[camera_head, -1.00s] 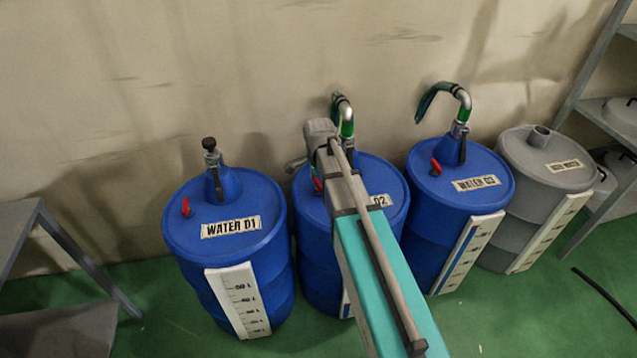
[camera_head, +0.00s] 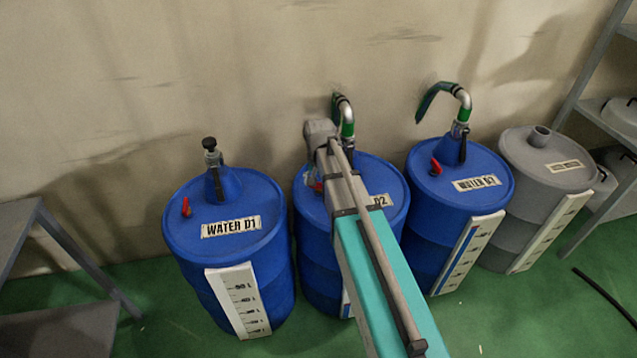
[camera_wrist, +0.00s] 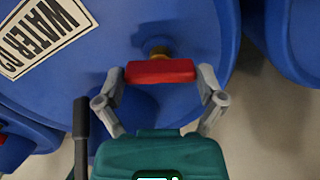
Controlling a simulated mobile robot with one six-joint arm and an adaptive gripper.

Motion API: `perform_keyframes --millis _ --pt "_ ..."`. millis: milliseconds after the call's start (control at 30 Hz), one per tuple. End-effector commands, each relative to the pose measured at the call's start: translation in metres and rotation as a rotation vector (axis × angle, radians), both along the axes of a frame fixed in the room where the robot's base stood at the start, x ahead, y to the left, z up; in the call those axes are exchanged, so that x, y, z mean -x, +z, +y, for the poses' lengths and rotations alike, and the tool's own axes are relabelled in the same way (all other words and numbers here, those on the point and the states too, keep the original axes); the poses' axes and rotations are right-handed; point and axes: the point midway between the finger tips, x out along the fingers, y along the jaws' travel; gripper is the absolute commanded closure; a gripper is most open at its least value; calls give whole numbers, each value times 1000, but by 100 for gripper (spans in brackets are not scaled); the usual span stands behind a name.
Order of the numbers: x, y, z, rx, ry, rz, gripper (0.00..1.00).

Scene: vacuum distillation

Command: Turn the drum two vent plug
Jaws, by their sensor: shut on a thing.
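The drum two (camera_head: 392,222) is a blue barrel in the middle of the head view, its label partly covered by my arm. Its vent plug (camera_wrist: 160,71) has a red bar handle on a brass stem, seen in the wrist view. My gripper (camera_wrist: 162,76) is shut on the red bar, one finger at each end. In the head view only a bit of red shows beside my arm's end, and my fingers are hidden there. A label (camera_wrist: 40,35) on the drum top shows at upper left in the wrist view.
Drum one (camera_head: 225,270) stands left and drum three (camera_head: 405,190) right, each with a red plug. A pipe with green bands (camera_head: 346,120) rises close behind my arm. A grey drum (camera_head: 520,205) and shelves are at right; a grey table (camera_head: 25,225) is at left.

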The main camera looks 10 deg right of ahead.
Motion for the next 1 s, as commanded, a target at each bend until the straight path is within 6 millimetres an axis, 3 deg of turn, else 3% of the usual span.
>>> perform_keyframes --millis 700,1000 --pt "0 0 0 0 667 0 59" --pt "0 0 0 0 849 0 59"
